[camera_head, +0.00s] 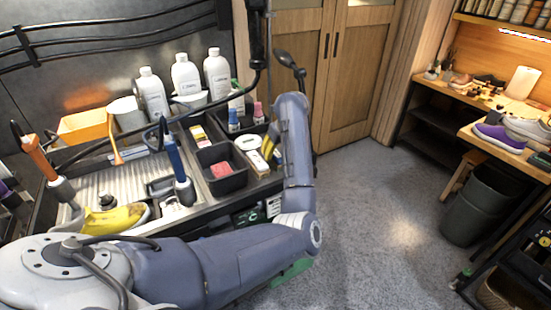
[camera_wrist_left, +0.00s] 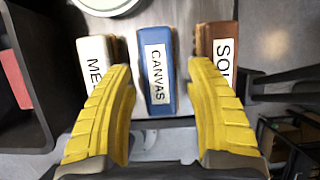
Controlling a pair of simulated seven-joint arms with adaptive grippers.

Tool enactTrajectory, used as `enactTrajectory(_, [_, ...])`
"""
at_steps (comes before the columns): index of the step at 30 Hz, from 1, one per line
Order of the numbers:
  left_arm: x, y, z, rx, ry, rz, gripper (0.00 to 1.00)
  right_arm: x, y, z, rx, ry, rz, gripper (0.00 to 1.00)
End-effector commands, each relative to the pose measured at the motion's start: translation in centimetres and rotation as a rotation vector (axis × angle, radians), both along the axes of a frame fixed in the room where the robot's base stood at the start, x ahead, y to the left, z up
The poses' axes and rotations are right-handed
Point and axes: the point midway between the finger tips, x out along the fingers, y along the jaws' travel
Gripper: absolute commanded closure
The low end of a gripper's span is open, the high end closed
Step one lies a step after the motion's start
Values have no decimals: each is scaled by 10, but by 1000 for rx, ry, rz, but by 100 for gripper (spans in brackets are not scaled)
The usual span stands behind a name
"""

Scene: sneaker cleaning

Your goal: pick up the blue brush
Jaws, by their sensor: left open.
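The blue brush (camera_wrist_left: 155,72), with a white label reading CANVAS, lies lengthwise in the left wrist view. My left gripper (camera_wrist_left: 163,85) is open, its two yellow ribbed fingers on either side of the brush's near part. A gap shows between each finger and the brush, so it is not gripped. In the head view my left gripper (camera_head: 268,149) is low over the right end of the workbench, partly hidden by my arm. I cannot clearly make out the blue brush there. My right gripper is not in view.
A white-labelled brush (camera_wrist_left: 95,65) lies close on the left and a brown brush (camera_wrist_left: 222,50) close on the right. A black bin (camera_head: 221,171) with a red item stands left of the brushes. White bottles (camera_head: 186,78) stand behind.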

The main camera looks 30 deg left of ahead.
Motion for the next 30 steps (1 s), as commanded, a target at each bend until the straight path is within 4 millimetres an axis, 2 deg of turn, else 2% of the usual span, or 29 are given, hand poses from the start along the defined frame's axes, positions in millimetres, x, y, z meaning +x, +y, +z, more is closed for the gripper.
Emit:
enactTrajectory(3, [0, 8, -16, 2, 4, 1, 46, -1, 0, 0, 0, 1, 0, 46])
enactTrajectory(9, [4, 13, -33, 1, 3, 0, 46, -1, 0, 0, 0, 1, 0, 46])
enactTrajectory(24, [4, 14, -40, -2, 7, 0, 44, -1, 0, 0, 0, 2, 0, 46])
enactTrajectory(30, [4, 14, -41, -4, 8, 0, 67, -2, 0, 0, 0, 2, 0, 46])
